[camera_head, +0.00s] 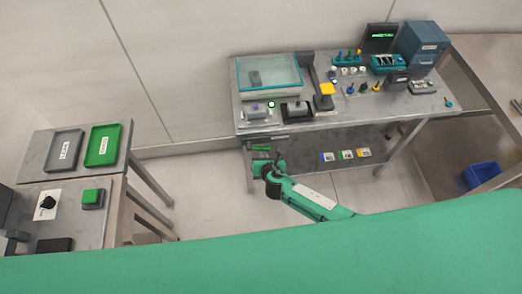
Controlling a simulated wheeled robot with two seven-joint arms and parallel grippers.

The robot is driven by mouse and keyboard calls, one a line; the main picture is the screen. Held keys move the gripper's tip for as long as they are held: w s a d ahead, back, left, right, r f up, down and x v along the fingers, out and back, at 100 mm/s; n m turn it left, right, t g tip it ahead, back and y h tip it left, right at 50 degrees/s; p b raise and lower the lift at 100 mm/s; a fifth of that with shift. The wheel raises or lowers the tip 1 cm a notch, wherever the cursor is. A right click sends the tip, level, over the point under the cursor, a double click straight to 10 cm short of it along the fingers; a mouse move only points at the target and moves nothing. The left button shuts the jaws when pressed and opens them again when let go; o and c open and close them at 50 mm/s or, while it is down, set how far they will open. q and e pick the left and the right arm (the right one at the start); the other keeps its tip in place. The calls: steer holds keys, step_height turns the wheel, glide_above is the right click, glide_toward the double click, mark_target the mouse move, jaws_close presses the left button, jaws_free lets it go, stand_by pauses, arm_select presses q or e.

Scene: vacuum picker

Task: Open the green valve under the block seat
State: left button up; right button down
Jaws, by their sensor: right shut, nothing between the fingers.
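The block seat appears to be the light grey block (257,112) with a purple spot at the front left of the far table. A small green bar, apparently the green valve (261,148), shows below that table's front edge, under the block. My right arm reaches up and left from the lower middle. My right gripper (262,162) is shut and empty, close below the green bar. Whether they touch cannot be told, and the fingertips are small and dark. My left gripper is not in view.
The far table (350,112) carries a glass-topped case (268,72), a dark block (295,109), a stand with a yellow part (326,89) and small parts. A lower shelf holds coloured cards (346,155). Trays (103,146) lie on the left table. Floor between tables is clear.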

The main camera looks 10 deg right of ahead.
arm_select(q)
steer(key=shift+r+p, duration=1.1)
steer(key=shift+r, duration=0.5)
arm_select(e)
steer(key=shift+d+r+n+h, duration=0.15)
steer(key=shift+r+n+h, duration=0.25)
steer(key=shift+r, duration=0.25)
